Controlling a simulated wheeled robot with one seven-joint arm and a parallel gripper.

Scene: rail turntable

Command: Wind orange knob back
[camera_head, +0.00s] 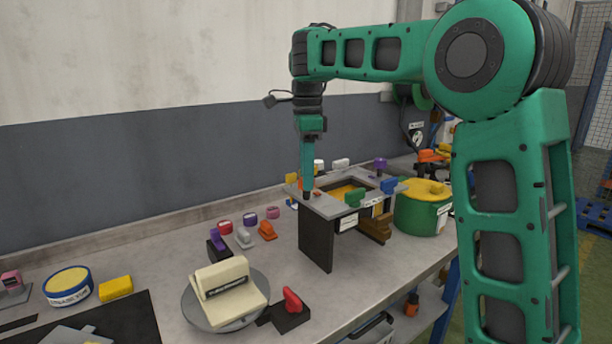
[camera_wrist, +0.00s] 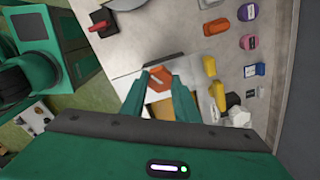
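An orange knob (camera_wrist: 158,84) shows between my two fingers in the wrist view, on the pale top plate of the dark stand. In the head view only a small orange bit (camera_head: 317,194) shows beside my fingertips. My gripper (camera_head: 306,194) points straight down over the near-left part of the stand's top (camera_head: 327,208). In the wrist view my gripper (camera_wrist: 161,80) has its fingers spread, one on each side of the knob. I cannot see firm contact on it. The lower part of the knob is hidden.
A grey turntable (camera_head: 201,313) and red lever (camera_head: 292,300) sit in front. Another orange knob (camera_head: 267,230) lies left of the stand.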

